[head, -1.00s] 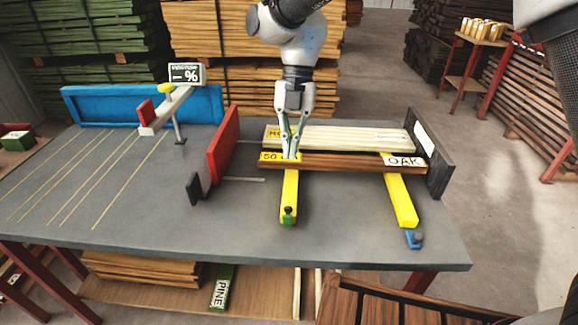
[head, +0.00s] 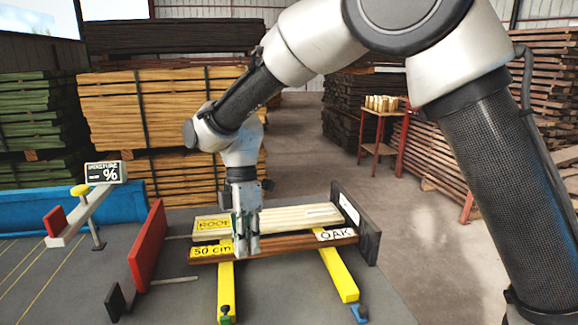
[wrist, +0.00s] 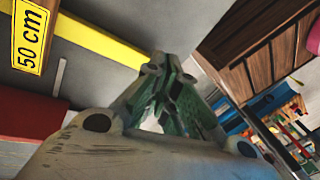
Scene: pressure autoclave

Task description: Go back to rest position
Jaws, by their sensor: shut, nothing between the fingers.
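My gripper (head: 246,248) is shut and empty. In the head view it points down in front of the boards on the grey table, overlapping the brown oak board (head: 285,246) with its "50 cm" and "OAK" labels. In the wrist view my gripper's fingertips (wrist: 172,62) meet, with nothing between them. The pale board (head: 285,217) with a yellow label lies just behind the oak board. Both boards rest across two yellow bars (head: 339,275). Whether my fingertips touch the oak board cannot be told.
A red upright plate (head: 147,245) stands left of the boards and a dark end plate (head: 362,228) right of them. A moisture meter (head: 105,172) stands at the left. Wood stacks (head: 165,110) stand behind. Open floor (head: 440,265) lies to the right.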

